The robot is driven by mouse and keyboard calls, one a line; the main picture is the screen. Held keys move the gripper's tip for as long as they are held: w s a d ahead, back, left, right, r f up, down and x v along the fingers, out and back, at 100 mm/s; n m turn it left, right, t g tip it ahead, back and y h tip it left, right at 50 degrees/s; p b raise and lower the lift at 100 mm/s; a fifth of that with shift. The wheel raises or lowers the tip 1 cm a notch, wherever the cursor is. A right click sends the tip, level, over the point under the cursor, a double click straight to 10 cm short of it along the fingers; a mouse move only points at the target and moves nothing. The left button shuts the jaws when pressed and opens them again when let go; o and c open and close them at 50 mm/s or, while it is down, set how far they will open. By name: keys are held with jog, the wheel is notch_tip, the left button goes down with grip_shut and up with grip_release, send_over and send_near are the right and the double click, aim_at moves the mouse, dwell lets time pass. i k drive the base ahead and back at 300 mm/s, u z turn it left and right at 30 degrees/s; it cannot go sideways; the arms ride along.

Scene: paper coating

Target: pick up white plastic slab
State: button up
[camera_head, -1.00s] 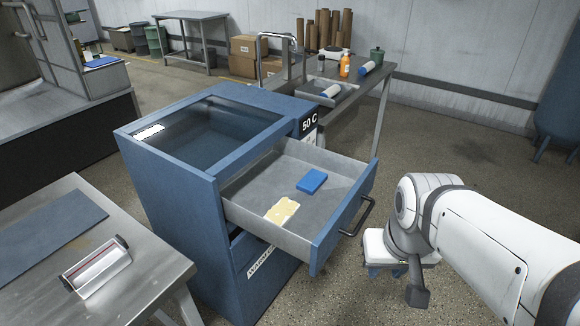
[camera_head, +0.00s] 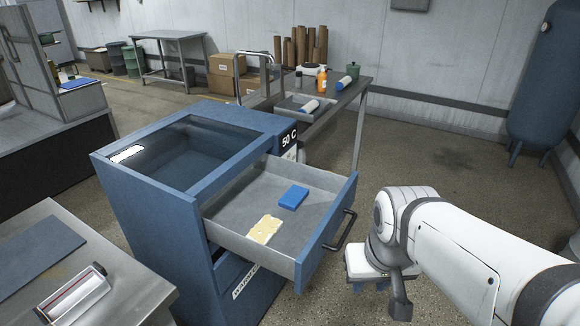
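I cannot pick out a white plastic slab for certain. A bright white patch (camera_head: 127,153) shows at the left corner of the blue cabinet's glass top; I cannot tell whether it is a slab or a reflection. A cream-yellow, mottled slab (camera_head: 265,229) lies flat in the cabinet's open drawer (camera_head: 238,205), near its front left. A blue block (camera_head: 293,197) lies behind it to the right. My gripper (camera_head: 369,286) hangs outside the drawer, right of its handle, pointing down. Its fingers are small and partly hidden, so their opening is unclear.
The drawer's front and handle (camera_head: 341,232) stick out close to my arm. A metal table (camera_head: 130,285) with a roller tool (camera_head: 75,296) and a blue-grey sheet (camera_head: 38,255) stands at left. A bench (camera_head: 352,92) with bottles and a tray stands behind. Floor at right is clear.

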aim_at(263, 232)
jog(key=z, duration=0.1)
jog(key=k, duration=1)
jog(key=u, duration=0.8)
jog(key=i, duration=1.4)
jog(key=z, duration=0.5)
